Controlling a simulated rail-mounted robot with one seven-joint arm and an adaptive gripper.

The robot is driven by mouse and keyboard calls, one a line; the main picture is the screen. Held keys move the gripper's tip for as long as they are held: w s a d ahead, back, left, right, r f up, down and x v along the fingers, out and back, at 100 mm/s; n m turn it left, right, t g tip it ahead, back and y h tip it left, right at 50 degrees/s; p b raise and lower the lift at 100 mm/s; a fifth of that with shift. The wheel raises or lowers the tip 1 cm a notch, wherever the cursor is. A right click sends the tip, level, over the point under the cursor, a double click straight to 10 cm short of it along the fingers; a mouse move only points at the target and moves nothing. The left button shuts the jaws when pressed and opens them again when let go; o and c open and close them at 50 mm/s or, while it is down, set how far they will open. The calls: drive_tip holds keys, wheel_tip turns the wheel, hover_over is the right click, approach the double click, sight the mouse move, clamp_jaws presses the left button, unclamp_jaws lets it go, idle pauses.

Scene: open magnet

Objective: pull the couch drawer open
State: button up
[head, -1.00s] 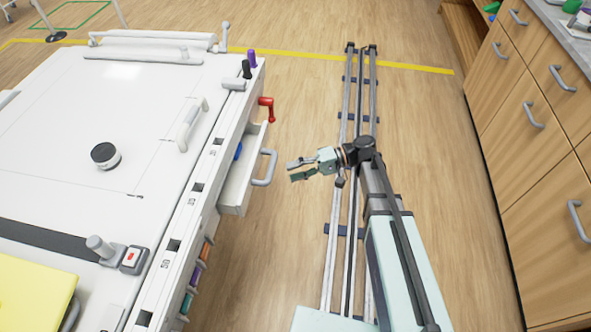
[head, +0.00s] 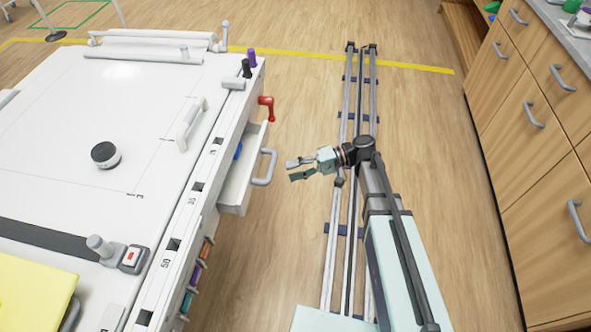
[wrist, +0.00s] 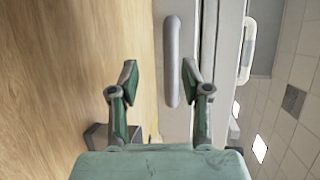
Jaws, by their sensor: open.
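The couch drawer (head: 236,186) is a white drawer in the side of the white couch (head: 70,140). It stands out from the couch side, with a small blue item (head: 238,150) visible inside. Its grey bar handle (head: 270,167) faces my gripper (head: 296,169). My gripper is open and empty, a short gap to the right of the handle in the head view. In the wrist view the handle (wrist: 173,60) lies ahead, beyond the open fingers (wrist: 160,80), and nothing is between them.
A red crank handle (head: 266,106) sticks out beyond the drawer. Coloured items (head: 196,275) hang on the couch side nearer. My rail runs along the floor. Wooden cabinets (head: 530,130) stand at the right, with clear floor (head: 440,180) between.

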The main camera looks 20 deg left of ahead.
drive_tip(key=shift+d, duration=0.1)
drive_tip(key=v, duration=1.1)
drive_tip(key=shift+w+d+r, duration=0.2)
drive_tip(key=shift+w+d, duration=0.05)
drive_tip(key=shift+d, duration=0.05)
drive_tip(key=shift+r, duration=0.1)
